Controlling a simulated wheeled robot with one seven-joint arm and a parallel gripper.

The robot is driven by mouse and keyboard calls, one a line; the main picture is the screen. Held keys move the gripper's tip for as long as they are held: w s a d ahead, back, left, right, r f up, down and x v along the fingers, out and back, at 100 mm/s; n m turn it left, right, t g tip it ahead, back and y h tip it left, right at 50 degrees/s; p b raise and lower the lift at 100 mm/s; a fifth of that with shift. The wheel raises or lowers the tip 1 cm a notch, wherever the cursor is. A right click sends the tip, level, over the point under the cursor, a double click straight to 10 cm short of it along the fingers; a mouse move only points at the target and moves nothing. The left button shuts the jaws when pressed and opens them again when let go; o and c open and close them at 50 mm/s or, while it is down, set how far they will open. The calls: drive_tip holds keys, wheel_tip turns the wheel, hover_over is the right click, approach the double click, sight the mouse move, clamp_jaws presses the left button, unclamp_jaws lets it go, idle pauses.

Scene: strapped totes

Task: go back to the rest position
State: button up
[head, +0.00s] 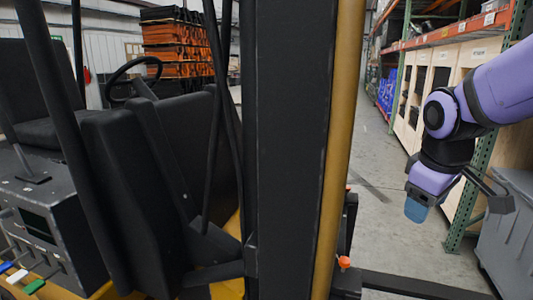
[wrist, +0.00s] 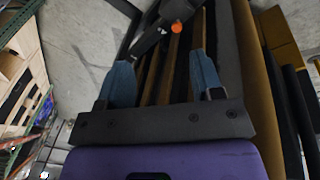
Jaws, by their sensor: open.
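My purple arm comes in from the right edge of the head view and hangs down over the aisle. My gripper (head: 416,208) is at its lower end, with blue fingertips, clear of the floor. In the wrist view my gripper (wrist: 162,75) shows its two blue fingers well apart, with nothing held between them. Beyond the fingers lie brown strips and a dark bar with an orange knob (wrist: 177,27). I cannot tell how far away they are.
Black seats (head: 135,175), a steering wheel (head: 133,78) and a dark upright with a yellow edge fill the left and middle. A grey tote (head: 508,235) stands right of the gripper, by a green rack post (head: 472,195). The aisle floor (head: 385,190) looks clear.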

drive_tip(key=s+r+m+t, duration=0.1)
drive_tip(key=s+r+m, duration=0.1)
drive_tip(key=s, duration=0.4)
drive_tip(key=s+d+r+m+t+y, duration=0.1)
drive_tip(key=s+r+m, duration=0.2)
drive_tip(key=s, duration=0.3)
drive_tip(key=shift+s+d+r+m, duration=0.2)
drive_tip(key=shift+s+r+m, duration=0.15)
drive_tip(key=shift+m, duration=0.35)
